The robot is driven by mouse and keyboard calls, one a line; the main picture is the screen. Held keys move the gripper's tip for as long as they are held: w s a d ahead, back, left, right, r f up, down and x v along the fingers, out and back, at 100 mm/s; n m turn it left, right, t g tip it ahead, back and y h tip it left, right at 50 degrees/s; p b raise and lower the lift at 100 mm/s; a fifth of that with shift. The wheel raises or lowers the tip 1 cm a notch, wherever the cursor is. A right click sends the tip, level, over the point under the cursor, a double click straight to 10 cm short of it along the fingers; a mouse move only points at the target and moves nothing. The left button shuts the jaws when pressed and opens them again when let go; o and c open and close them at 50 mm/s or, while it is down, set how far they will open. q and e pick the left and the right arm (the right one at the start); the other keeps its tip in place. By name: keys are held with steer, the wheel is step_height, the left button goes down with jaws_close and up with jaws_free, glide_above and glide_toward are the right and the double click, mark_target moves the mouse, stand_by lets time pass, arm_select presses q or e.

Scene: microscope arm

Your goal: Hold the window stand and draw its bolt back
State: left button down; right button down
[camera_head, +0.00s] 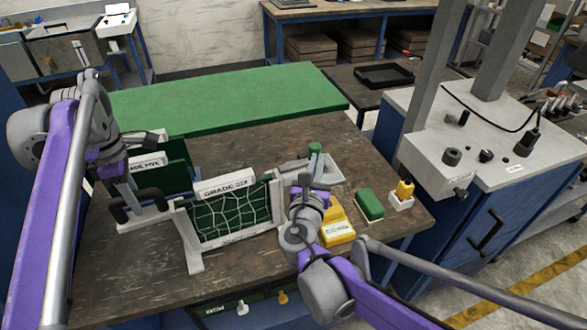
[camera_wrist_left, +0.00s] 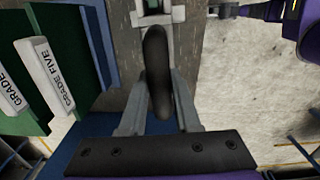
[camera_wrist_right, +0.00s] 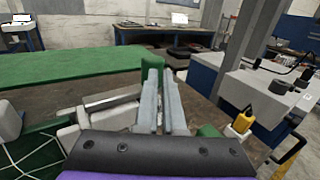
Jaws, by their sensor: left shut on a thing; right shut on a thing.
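The window stand (camera_head: 188,236) is a whitish frame around a green panel with white netting, upright on the brown bench. A dark U-shaped handle (camera_head: 152,197) sits at its left side. My left gripper (camera_head: 132,198) is shut on this handle, which shows as a dark bar between the fingers in the left wrist view (camera_wrist_left: 157,70). At the stand's right side my right gripper (camera_head: 309,182) is shut on the green knob (camera_head: 315,149) of the bolt. The knob also shows at the fingertips in the right wrist view (camera_wrist_right: 152,66). The fingers hide much of the bolt.
Green label boards (camera_head: 172,160) stand behind the left arm. A yellow box (camera_head: 338,232), a green block (camera_head: 369,205) and a white holder with a yellow item (camera_head: 402,200) lie right of my right gripper. A green mat (camera_head: 225,98) covers the back.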

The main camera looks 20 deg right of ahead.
stand_by(0.3)
steer(key=v, duration=1.4)
arm_select(q)
steer(key=c, duration=0.5)
jaws_free()
steer(key=shift+c, duration=0.2)
